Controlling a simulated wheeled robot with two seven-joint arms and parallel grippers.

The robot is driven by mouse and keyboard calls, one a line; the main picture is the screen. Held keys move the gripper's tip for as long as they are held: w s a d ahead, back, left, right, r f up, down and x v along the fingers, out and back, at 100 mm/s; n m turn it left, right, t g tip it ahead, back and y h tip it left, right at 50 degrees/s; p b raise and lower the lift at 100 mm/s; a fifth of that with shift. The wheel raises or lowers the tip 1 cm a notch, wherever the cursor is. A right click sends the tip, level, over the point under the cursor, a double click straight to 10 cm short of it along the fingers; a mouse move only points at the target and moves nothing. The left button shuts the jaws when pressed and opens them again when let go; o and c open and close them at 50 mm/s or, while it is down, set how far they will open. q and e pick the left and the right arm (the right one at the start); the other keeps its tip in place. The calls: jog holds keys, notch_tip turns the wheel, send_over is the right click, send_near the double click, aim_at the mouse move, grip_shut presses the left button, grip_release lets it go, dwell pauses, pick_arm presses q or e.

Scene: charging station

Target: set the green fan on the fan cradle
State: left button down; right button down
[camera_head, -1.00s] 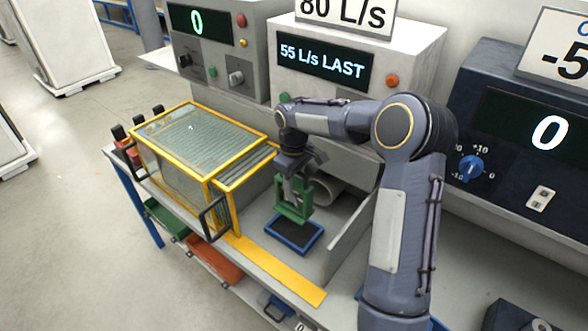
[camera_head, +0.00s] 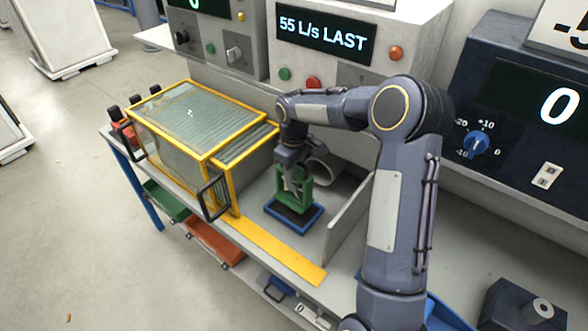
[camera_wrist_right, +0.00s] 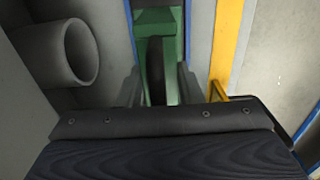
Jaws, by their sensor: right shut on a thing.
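The green fan (camera_head: 304,178) is held upright in my right gripper (camera_head: 292,168). The fan is over the blue-framed dark pad (camera_head: 309,227), which looks like the fan cradle. The fan's lower edge appears at or very near the pad; I cannot tell if it touches. In the right wrist view the green fan (camera_wrist_right: 158,20) lies between the fingers of my right gripper (camera_wrist_right: 157,80), with the blue frame (camera_wrist_right: 191,30) showing on both sides of it. My left gripper is not in view.
A yellow-framed glass box (camera_head: 195,115) stands left of the cradle. A grey pipe (camera_head: 322,166) lies behind it, and an upright grey plate (camera_head: 350,217) stands to its right. A yellow strip (camera_head: 270,250) runs along the bench front. Control boxes line the back.

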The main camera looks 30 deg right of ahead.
jog(key=shift+f+b, duration=1.55)
jog(key=shift+f, duration=0.95)
jog(key=c, duration=0.9)
grip_release()
notch_tip(320, 180, up, 6)
jog(key=shift+r+b, duration=0.25)
jog(key=shift+b, duration=0.1)
jog(key=shift+r, duration=0.8)
jog(key=s+a+r+m+t+y, duration=0.15)
jog(key=s+a+r, duration=0.25)
jog(key=s, duration=0.7)
jog(key=s+a+r+m+t+y, duration=0.1)
jog(key=s+a+r+m+t, duration=0.2)
jog(key=s, duration=0.7)
jog(key=shift+m+t+y, duration=0.55)
jog(key=shift+m+y, duration=0.1)
jog(key=shift+m, duration=0.2)
jog(key=s+a+f, duration=0.1)
jog(key=s, duration=0.1)
jog(key=s+a+f, duration=0.1)
jog(key=s+a, duration=0.1)
jog(key=s, duration=0.1)
jog(key=s+a+f, duration=0.1)
jog(key=s, duration=0.2)
jog(key=shift+a+f, duration=0.2)
jog(key=shift+a, duration=0.1)
